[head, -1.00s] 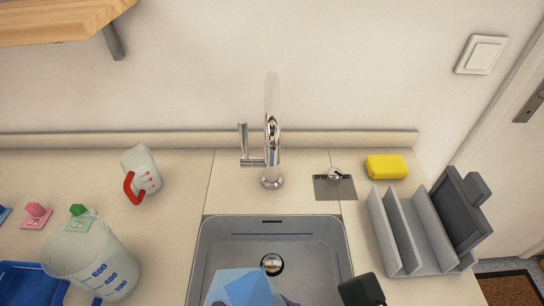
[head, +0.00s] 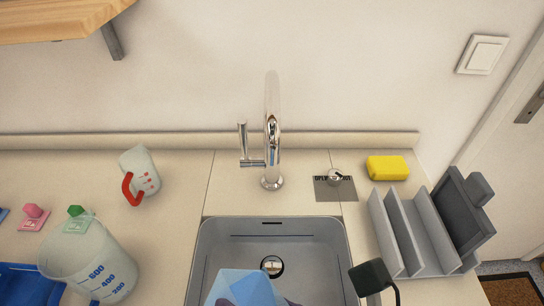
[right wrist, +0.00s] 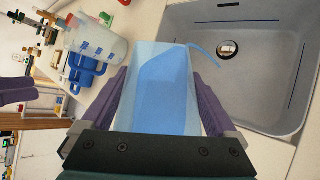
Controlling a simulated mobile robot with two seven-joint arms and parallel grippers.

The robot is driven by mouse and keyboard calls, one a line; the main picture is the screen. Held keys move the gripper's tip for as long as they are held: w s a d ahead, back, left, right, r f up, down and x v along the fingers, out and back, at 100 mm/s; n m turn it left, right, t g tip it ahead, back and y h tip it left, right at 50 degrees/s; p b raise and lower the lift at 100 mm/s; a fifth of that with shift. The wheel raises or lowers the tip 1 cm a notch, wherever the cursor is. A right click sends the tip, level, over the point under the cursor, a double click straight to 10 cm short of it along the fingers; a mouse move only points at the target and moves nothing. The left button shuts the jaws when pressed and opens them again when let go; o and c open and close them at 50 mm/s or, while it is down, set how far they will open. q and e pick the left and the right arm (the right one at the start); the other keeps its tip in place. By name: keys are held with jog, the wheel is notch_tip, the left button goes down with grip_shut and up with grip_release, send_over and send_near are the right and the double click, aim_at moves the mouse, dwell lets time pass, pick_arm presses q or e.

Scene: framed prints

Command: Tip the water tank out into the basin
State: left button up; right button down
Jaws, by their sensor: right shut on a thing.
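The water tank (right wrist: 160,95) is a translucent blue container, seen close up in the right wrist view. My right gripper (right wrist: 158,72) is shut on it, with a purple finger on each side. In the head view the tank (head: 242,287) shows at the bottom edge, over the near part of the basin. A thin blue curve, like a stream of water, runs from its rim over the grey basin (right wrist: 285,65). The basin (head: 333,245) has a round drain. Purple parts of my left gripper (right wrist: 15,92) show at the left edge of the right wrist view; its jaw opening is unclear.
A measuring jug (head: 88,262) and a blue container (head: 25,285) stand left of the basin. A red-handled cup (head: 142,172) lies behind them. The tap (head: 271,150) rises behind the basin. A yellow sponge (head: 388,167) and a grey rack (head: 415,235) are right.

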aim_at(278, 294)
jog(key=shift+w+d+r+m, duration=0.15)
jog(key=shift+w+r+m, duration=0.05)
jog(key=shift+w+m, duration=0.1)
dwell(0.9)
jog(key=shift+w+d+r+g+y, duration=0.1)
jog(key=shift+r+g+y, duration=0.1)
jog(key=shift+g+y, duration=0.25)
dwell(0.4)
jog(key=shift+w+d+f+m+b, duration=0.15)
jog(key=shift+f+m+b, duration=0.1)
jog(key=shift+m+b, duration=0.2)
jog(key=shift+w+f+g+y+b, duration=0.15)
jog(key=shift+f+g+y+b, duration=0.1)
jog(key=shift+g+y+b, duration=0.25)
dwell(0.7)
jog(key=shift+w+d+f+m+g+y+b, duration=0.3)
jog(key=shift+f+m+g+b, duration=0.3)
jog(key=shift+b, duration=0.6)
jog(key=shift+w+d+r, duration=0.2)
jog(key=shift+w+d, duration=0.05)
jog(key=shift+w, duration=0.1)
jog(key=shift+w+d+r+m+g+y, duration=0.1)
jog(key=shift+w+d+m+g+y, duration=0.15)
jog(key=shift+w+d+m+y, duration=0.2)
dwell(0.6)
jog(key=shift+w+d+m+b, duration=0.1)
jog(key=shift+w+m+b, duration=0.2)
jog(key=shift+b, duration=0.2)
dwell(0.4)
